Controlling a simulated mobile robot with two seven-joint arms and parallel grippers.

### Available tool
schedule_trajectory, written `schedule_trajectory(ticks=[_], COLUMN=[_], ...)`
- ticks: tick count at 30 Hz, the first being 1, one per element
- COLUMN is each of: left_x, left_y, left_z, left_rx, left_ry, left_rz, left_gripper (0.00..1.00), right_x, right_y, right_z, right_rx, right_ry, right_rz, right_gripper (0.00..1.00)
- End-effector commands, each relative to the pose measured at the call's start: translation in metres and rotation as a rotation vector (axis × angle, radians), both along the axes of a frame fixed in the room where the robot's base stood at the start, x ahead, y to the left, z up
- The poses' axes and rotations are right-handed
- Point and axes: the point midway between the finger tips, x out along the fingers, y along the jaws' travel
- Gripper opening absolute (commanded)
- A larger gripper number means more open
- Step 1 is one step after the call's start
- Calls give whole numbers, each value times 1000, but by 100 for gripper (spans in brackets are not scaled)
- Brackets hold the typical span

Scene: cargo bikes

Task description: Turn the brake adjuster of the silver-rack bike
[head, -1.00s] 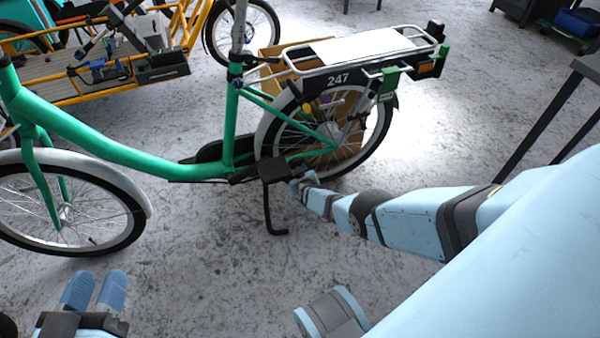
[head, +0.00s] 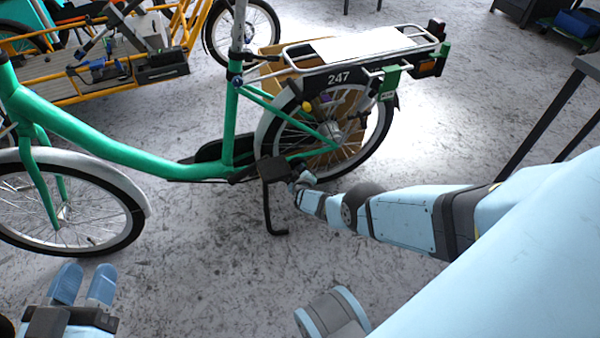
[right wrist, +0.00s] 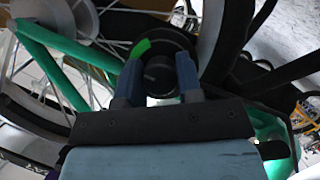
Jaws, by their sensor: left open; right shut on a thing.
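The silver-rack bike is the green one (head: 120,150) in the middle of the head view, standing upright with its silver rack (head: 300,45) over the rear wheel. My right arm reaches to its lower middle, with the right gripper (head: 300,182) beside the pedal; fine detail there is too small to tell. In the right wrist view, the right gripper (right wrist: 158,85) is shut on a dark round brake adjuster (right wrist: 158,72), one finger at each side. A bright green tab (right wrist: 141,47) points to its upper left. My left gripper (head: 83,284) is open and empty at the lower left.
A yellow-framed cargo bike (head: 140,75) with tools on its deck stands behind at the left. A cardboard box (head: 345,110) is behind the rear wheel. A dark table (head: 570,90) is at the right. The floor in front of the bike is clear.

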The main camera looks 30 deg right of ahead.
Motion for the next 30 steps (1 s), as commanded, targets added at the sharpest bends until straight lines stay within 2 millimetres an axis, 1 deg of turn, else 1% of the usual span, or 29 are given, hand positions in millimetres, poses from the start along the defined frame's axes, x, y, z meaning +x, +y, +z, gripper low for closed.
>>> schedule_trajectory(ticks=[4, 5, 6, 8, 15, 19, 23, 25, 26, 27, 30], left_x=[0, 0, 0, 0, -1, -2, -6, -15, -17, -17, -19], left_y=[0, 0, 0, 0, 0, -1, -4, -9, -10, -9, -9], left_z=[1, 1, 1, 1, -1, 3, 10, 2, 6, 15, 34], left_rx=[-3, -3, -3, -4, -4, -10, -49, -99, -113, -129, -174], left_ry=[-2, -2, -2, -1, 5, 18, 79, 176, 185, 166, 136], left_rz=[1, 1, 1, 1, 1, -1, -5, 1, 2, 7, 20], left_gripper=[43, 43, 43, 43, 43, 43, 43, 43, 43, 43, 43], right_x=[1, 1, 1, 1, 0, -4, -15, -24, -29, -34, -50], right_y=[0, 0, 0, 0, 0, 2, 8, 13, 15, 19, 27], right_z=[1, 1, 1, 1, 1, 4, 11, 16, 18, 20, 26], right_rx=[0, 0, 1, 1, 1, 1, 1, 2, 2, 3, 2], right_ry=[-1, -1, -1, -1, -1, 0, 1, 1, 2, 1, 1], right_rz=[1, 1, 0, 0, 0, 0, 0, 0, 0, 0, 0], right_gripper=[10, 38, 47, 59, 59, 59, 59, 59, 59, 59, 59])
